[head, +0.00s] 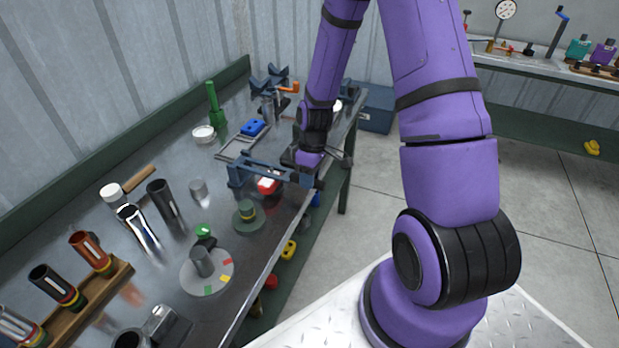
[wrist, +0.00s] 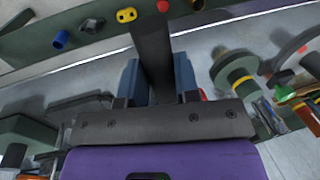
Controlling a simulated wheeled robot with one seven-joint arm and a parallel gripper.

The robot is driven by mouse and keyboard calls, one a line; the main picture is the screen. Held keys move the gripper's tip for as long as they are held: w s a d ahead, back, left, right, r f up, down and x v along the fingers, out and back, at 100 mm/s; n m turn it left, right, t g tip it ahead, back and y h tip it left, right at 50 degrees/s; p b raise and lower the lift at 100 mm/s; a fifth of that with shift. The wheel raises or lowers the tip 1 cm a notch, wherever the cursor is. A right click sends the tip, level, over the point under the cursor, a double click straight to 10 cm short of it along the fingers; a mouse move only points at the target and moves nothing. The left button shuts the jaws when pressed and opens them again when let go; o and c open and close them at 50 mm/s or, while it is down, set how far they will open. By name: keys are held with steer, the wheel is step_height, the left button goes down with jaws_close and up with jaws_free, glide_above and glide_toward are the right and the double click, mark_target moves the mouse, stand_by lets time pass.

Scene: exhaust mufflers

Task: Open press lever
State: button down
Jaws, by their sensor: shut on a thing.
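The press has a blue frame (head: 250,172) near the front edge of the metal bench, with a red and white piece (head: 268,184) beneath it. My gripper (head: 302,163) is at the right end of this frame, pointing down, and its fingertips are largely hidden there. In the wrist view, my gripper (wrist: 158,95) is shut on a dark bar that looks like the press lever (wrist: 152,48). The bar runs away from the gripper body between two blue pieces. Its exact angle is hard to tell.
A green-topped round base (head: 248,214) and a grey turntable (head: 208,271) stand nearby on the bench (head: 180,235). Yellow and red parts lie on the shelf below.

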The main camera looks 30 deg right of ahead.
mark_target(292, 173)
steer(key=shift+r, duration=0.1)
steer(key=shift+w+a+r+g, duration=0.15)
steer(key=shift+r+g, duration=0.25)
steer(key=shift+r, duration=0.4)
steer(key=w+a+r+g+h, duration=0.3)
steer(key=w+a+r+g, duration=0.1)
steer(key=r, duration=0.5)
steer(key=w+a+r+m+g+h, duration=0.1)
steer(key=w+a+r+g+h, duration=0.3)
steer(key=w+r+g, duration=0.3)
steer(key=shift+w+a+r+m, duration=0.2)
steer(key=shift+w+r+m, duration=0.1)
steer(key=shift+w+r, duration=0.8)
steer(key=shift+s+r, duration=0.1)
steer(key=shift+s, duration=0.05)
steer(key=c, duration=0.8)
jaws_free()
steer(key=shift+c, duration=0.2)
